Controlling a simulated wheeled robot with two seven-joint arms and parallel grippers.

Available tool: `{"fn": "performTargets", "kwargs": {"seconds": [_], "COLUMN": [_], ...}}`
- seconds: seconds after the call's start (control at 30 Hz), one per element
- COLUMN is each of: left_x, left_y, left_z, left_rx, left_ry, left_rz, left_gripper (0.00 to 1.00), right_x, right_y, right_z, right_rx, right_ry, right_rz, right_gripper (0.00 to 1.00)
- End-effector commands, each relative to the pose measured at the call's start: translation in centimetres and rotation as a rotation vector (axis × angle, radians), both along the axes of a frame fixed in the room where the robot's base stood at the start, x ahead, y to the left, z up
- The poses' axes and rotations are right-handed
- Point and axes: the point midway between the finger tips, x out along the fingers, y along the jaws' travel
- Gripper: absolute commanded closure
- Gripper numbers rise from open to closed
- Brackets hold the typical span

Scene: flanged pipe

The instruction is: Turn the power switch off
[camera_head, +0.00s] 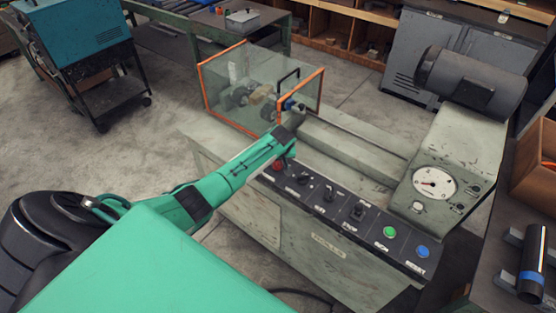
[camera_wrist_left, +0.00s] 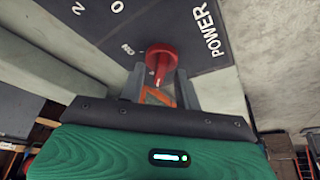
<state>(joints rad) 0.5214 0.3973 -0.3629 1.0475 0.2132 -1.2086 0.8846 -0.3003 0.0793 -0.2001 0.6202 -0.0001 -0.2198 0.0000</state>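The red power switch (camera_wrist_left: 162,58) is a rotary knob on the dark control panel, beside the printed words "POWER" and "ON". It also shows as a small red spot in the head view (camera_head: 278,166), at the left end of the panel. My left gripper (camera_wrist_left: 160,84) is at the knob, its two grey fingers apart on either side of the knob's lower part. A gap seems to show between the fingers and the knob; contact cannot be made out. In the head view my left gripper (camera_head: 288,158) partly covers that end of the panel. My right gripper is out of view.
The panel (camera_head: 372,228) also has black knobs, a green button (camera_head: 389,232) and a blue button (camera_head: 422,252). Behind my left gripper stands an orange-framed clear guard (camera_head: 222,98). A round gauge (camera_head: 434,184) is at the right.

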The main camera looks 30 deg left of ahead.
Motion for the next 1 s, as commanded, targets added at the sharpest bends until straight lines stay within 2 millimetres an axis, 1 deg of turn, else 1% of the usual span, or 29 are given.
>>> {"fn": "performTargets", "kwargs": {"seconds": [0.27, 0.37, 0.47, 0.57, 0.77, 1.0], "left_x": [0.0, -0.1, -0.4, -0.8, -1.8, -3.0], "left_y": [0.0, -0.2, -0.4, -0.7, -1.6, -2.7], "left_z": [0.0, 0.4, 1.2, 2.4, 5.5, 9.5], "left_rx": [0.0, 0.0, 0.0, 0.001, 0.0, 0.0], "left_ry": [0.001, 0.0, -0.002, -0.001, -0.003, -0.002], "left_rz": [-0.001, -0.001, -0.002, -0.002, -0.002, -0.002], "left_gripper": [0.67, 0.67, 0.67, 0.67, 0.67, 0.67], "right_x": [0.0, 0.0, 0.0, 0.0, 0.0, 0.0], "right_y": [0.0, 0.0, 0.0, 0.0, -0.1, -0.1], "right_z": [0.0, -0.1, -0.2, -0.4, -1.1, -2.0], "right_rx": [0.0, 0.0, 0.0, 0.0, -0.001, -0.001], "right_ry": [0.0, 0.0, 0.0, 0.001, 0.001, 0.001], "right_rz": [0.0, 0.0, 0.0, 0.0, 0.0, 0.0], "right_gripper": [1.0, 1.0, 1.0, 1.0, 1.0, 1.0]}}
